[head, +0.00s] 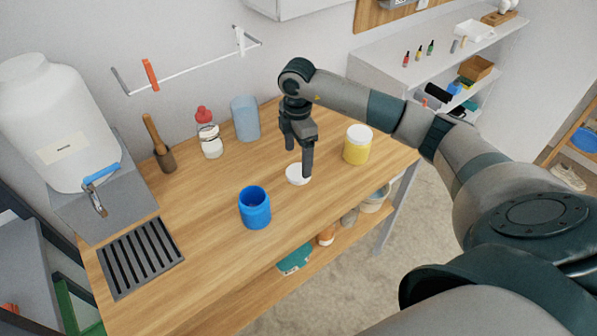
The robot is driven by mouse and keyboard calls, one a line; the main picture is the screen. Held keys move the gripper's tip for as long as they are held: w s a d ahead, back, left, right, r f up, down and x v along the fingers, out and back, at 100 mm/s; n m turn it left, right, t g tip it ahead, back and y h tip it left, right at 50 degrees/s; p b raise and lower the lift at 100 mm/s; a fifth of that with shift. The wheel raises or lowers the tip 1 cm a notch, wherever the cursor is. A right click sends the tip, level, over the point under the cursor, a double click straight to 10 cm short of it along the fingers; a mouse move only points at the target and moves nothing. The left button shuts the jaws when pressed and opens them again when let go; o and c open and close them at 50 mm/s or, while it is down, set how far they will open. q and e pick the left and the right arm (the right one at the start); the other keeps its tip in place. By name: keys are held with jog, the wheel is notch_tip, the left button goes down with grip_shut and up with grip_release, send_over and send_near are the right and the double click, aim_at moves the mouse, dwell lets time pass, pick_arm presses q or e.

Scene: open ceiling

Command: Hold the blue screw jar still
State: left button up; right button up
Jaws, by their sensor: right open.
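The blue screw jar (255,210) stands upright and uncapped near the front of the wooden table. A round white lid (296,175) lies on the table behind it and to the right. My right gripper (299,161) points down above the lid, with its fingers apart and nothing seen between them. One fingertip overlaps the lid in the picture; I cannot tell whether they touch. The right gripper is apart from the blue jar. My left gripper is not in view.
A yellow jar with a white lid (357,146) stands right of my gripper. A drain grate (140,258) is at left. The table around the blue jar is clear.

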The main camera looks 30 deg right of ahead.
aim_at(298, 172)
jog(key=shift+s+f+p, duration=0.1)
jog(key=shift+f+p, duration=0.5)
jog(key=shift+p, duration=0.1)
notch_tip(298, 172, down, 3)
jog(key=shift+r+p, duration=0.1)
jog(key=shift+p, duration=0.7)
jog(key=shift+f, duration=0.6)
jog(key=c, duration=1.1)
